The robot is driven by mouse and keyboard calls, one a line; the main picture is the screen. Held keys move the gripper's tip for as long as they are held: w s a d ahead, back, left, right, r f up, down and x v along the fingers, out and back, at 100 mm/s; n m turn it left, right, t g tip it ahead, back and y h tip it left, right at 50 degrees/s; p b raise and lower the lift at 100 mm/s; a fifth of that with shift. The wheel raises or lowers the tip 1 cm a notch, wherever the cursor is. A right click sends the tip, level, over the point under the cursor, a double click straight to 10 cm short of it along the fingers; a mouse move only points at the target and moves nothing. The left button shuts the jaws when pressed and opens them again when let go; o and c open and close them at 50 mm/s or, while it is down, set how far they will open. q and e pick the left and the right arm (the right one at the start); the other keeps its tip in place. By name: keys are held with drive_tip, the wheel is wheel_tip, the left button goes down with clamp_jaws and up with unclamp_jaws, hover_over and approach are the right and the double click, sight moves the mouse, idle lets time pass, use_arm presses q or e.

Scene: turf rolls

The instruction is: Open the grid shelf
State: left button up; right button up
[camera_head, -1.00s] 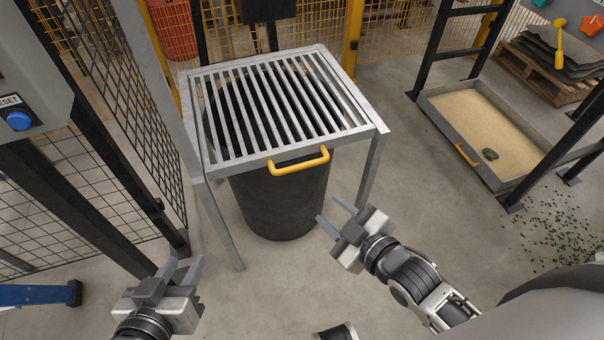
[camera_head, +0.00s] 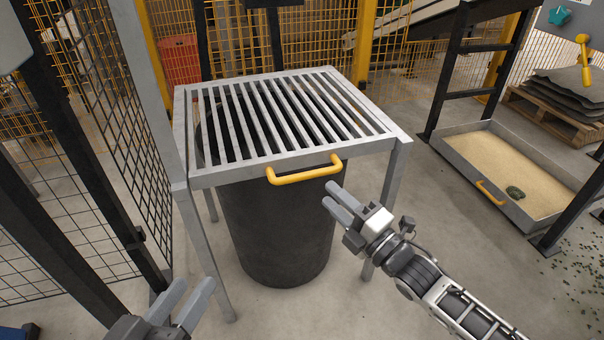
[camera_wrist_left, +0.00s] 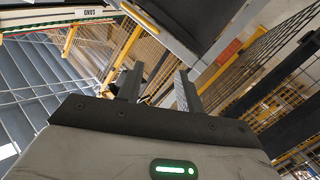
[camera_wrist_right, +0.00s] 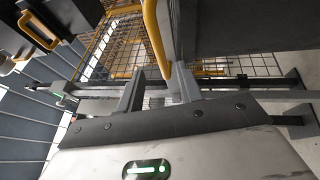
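The grid shelf (camera_head: 182,143) is a grey slatted metal grate on a legged frame, lying level over a black bin (camera_head: 275,235). A yellow handle (camera_head: 305,175) is on its front edge. My right gripper (camera_head: 338,200) is open and empty, just below and right of the handle, apparently not touching it. In the right wrist view, a yellow bar (camera_wrist_right: 156,40), which looks like the handle, stands beyond the gap between my right fingertips (camera_wrist_right: 157,85). My left gripper (camera_head: 188,297) is open and empty at the bottom left, well away from the handle.
A mesh fence (camera_head: 110,165) and dark posts stand close on the left. A sand tray (camera_head: 455,163) with a yellow handle lies on the floor at right. A pallet (camera_head: 550,118) with dark sheets is behind it. The floor between tray and shelf is clear.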

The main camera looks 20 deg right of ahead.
sight(311, 177)
drive_tip(key=b+x, duration=0.2)
drive_tip(key=x, duration=0.7)
drive_tip(key=shift+w+a, duration=0.15)
drive_tip(key=shift+w, duration=0.3)
drive_tip(key=shift+r, duration=0.1)
clamp_jaws()
use_arm(q)
drive_tip(key=shift+w+d+r+n+t+h, duration=0.15)
drive_tip(key=shift+r+t+h, duration=0.15)
drive_tip(key=shift+r, duration=0.15)
drive_tip(key=shift+w+d+r+n+t+h, duration=0.1)
drive_tip(key=shift+r+n+t+h, duration=0.1)
drive_tip(key=shift+r+t, duration=0.15)
